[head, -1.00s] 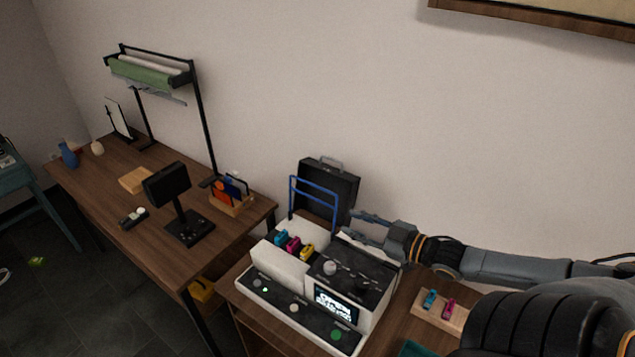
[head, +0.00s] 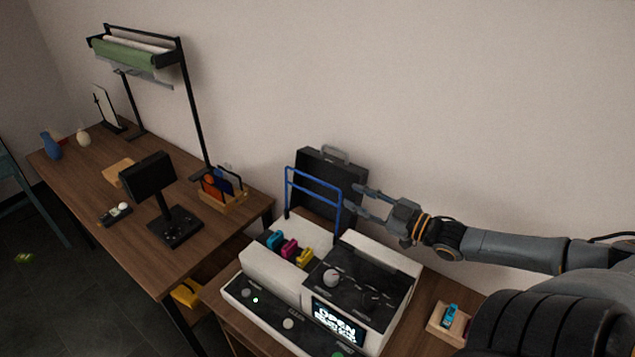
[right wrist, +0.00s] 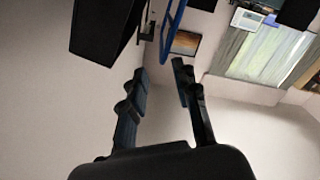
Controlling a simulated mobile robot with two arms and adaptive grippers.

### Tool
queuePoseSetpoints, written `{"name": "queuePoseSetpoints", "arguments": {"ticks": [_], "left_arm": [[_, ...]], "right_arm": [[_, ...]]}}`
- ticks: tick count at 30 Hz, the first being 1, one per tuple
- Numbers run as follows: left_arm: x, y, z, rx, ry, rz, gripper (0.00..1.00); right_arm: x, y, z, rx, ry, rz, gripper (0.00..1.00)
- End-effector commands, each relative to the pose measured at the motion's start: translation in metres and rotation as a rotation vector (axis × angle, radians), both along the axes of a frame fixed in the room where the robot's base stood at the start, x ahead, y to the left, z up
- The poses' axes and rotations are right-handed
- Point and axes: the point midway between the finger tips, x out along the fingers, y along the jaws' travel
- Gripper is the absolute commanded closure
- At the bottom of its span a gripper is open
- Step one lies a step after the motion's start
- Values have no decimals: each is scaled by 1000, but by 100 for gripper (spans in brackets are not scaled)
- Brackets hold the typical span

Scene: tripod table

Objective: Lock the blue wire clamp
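The blue wire clamp (head: 313,184) is a bent blue bail standing upright at the back of the white and black machine (head: 262,268). Cyan (head: 274,240), magenta (head: 289,249) and yellow (head: 306,257) pieces sit in the machine in front of it. The machine's screen (head: 335,323) reads "OPEN". My right gripper (head: 353,196) is open and empty, its fingertips close to the right side of the clamp's upper part. In the right wrist view the fingers (right wrist: 160,68) are spread, with the blue bar (right wrist: 172,30) just beyond them; contact cannot be told. My left gripper is not in view.
A black case (head: 330,172) stands behind the clamp, near the wall. A small wooden holder (head: 436,325) with a blue piece (head: 450,314) lies right of the machine, partly behind my arm. A wooden desk (head: 215,235) with a monitor and organizer (head: 222,200) is to the left.

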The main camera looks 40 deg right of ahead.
Motion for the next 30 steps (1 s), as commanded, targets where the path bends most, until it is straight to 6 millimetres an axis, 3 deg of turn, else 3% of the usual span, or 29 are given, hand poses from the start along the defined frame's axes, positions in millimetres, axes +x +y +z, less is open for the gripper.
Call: {"name": "queuePoseSetpoints", "arguments": {"ticks": [9, 30], "left_arm": [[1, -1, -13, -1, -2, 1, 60], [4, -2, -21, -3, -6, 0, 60]], "right_arm": [[40, 11, 1, -2, -5, 1, 70], [107, 31, 1, 1, -2, 0, 70]]}}
